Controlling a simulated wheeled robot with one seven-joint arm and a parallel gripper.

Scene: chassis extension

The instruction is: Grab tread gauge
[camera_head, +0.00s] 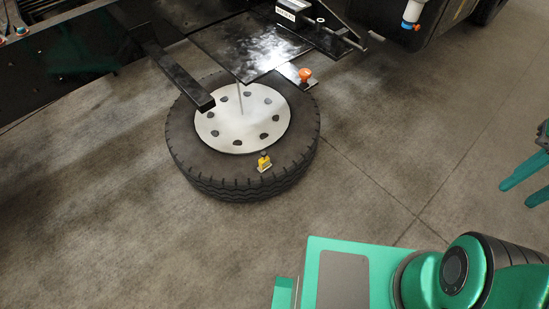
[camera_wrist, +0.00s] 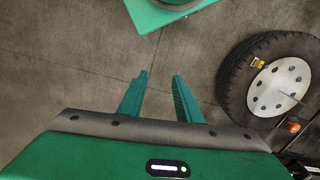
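A small yellow object, likely the tread gauge (camera_head: 264,164), sits on the near side of a black tire (camera_head: 205,172) with a white hub, which lies flat on the floor. It also shows in the wrist view (camera_wrist: 257,63), on the left part of the tire (camera_wrist: 235,70). My gripper (camera_wrist: 162,75) is open and empty, with two green fingers apart over bare floor. In the head view its fingers (camera_head: 527,184) show at the right edge, well to the right of the tire and away from the gauge.
A dark chassis (camera_head: 60,55) with a black beam (camera_head: 178,70) and plate (camera_head: 245,45) overhangs the tire's far side. An orange knob (camera_head: 305,74) sits beside the tire's back right. The concrete floor (camera_head: 400,150) between tire and gripper is clear.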

